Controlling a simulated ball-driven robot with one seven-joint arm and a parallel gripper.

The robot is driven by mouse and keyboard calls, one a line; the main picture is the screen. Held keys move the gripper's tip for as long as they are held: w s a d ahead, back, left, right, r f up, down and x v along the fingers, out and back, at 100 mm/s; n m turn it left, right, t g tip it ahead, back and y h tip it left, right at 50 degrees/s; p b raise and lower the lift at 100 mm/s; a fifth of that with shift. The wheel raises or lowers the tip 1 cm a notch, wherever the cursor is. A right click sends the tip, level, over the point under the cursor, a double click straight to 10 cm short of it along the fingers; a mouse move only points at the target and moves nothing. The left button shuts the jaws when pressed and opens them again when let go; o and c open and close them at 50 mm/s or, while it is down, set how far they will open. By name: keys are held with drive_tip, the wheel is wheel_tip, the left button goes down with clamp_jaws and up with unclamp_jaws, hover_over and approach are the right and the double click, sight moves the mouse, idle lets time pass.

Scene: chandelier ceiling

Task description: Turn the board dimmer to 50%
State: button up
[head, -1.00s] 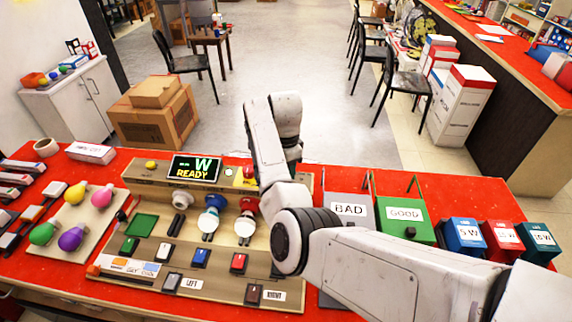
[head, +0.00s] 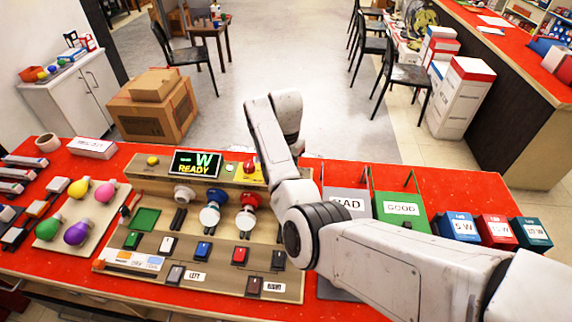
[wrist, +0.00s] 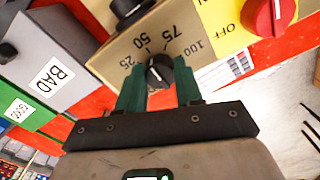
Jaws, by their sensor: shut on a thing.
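The dimmer knob (wrist: 161,72) is black with a pale pointer line. It sits on the tan board (wrist: 118,58), with 25, 50, 75 and 100 printed around it. In the wrist view the pointer faces the upper-left part of the scale, near the 50; its exact setting is hard to tell. My gripper (wrist: 160,84) has its green fingers on both sides of the knob and is shut on it. In the head view the same board (head: 128,262) lies on the red table, and my arm hides the gripper and the dimmer. The board's display (head: 197,163) reads "W READY".
A red rotary switch (wrist: 270,14) marked OFF on a yellow plate is close to the dimmer. Another black knob (wrist: 130,8) is near the frame's top. The BAD bin (head: 330,180) and GOOD bin (head: 400,226) stand right of the board. Bulbs (head: 77,233) lie left.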

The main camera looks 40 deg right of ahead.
idle(0.3)
drive_tip(key=o, duration=1)
drive_tip(key=shift+o, duration=0.2)
drive_tip(key=shift+r, duration=0.1)
wheel_tip(320, 180, up, 11)
drive_tip(key=b, duration=0.1)
drive_tip(key=shift+b, duration=0.3)
drive_tip(key=shift+f, duration=0.2)
